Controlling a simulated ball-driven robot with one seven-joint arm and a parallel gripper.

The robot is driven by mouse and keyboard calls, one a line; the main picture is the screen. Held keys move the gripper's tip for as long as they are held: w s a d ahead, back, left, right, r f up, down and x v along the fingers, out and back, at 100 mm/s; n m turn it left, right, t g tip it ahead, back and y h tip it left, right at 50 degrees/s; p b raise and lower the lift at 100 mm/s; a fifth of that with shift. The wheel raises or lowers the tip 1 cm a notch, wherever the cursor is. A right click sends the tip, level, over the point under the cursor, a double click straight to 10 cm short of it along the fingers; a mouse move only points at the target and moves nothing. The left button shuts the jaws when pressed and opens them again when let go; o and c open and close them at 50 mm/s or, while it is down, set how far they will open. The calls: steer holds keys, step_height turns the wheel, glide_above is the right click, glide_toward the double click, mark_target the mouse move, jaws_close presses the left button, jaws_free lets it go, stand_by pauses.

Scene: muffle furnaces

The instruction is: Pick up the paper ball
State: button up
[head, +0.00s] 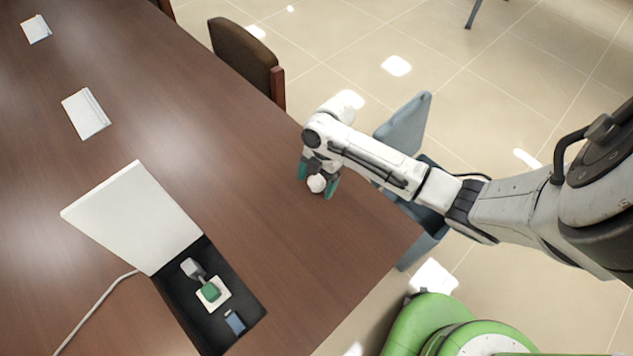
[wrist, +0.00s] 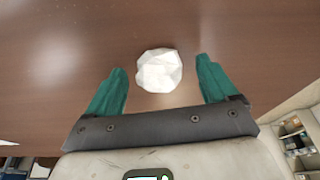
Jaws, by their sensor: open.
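The paper ball (head: 316,183) is a small crumpled white ball on the brown table, close to its right edge. In the wrist view the paper ball (wrist: 159,70) lies between and slightly beyond the two teal fingertips. My gripper (head: 318,190) is over the table at the ball, with a finger on each side. In the wrist view my gripper (wrist: 160,75) is open, with a gap showing between the ball and each finger. Whether the ball touches the table is hard to tell from these views.
The brown table (head: 200,130) has an open socket box with a white lid (head: 133,217) at the front. White papers (head: 86,113) lie farther left. The tabletop around the ball is clear.

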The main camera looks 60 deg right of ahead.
steer(key=c, duration=1.1)
steer(key=shift+r, duration=0.15)
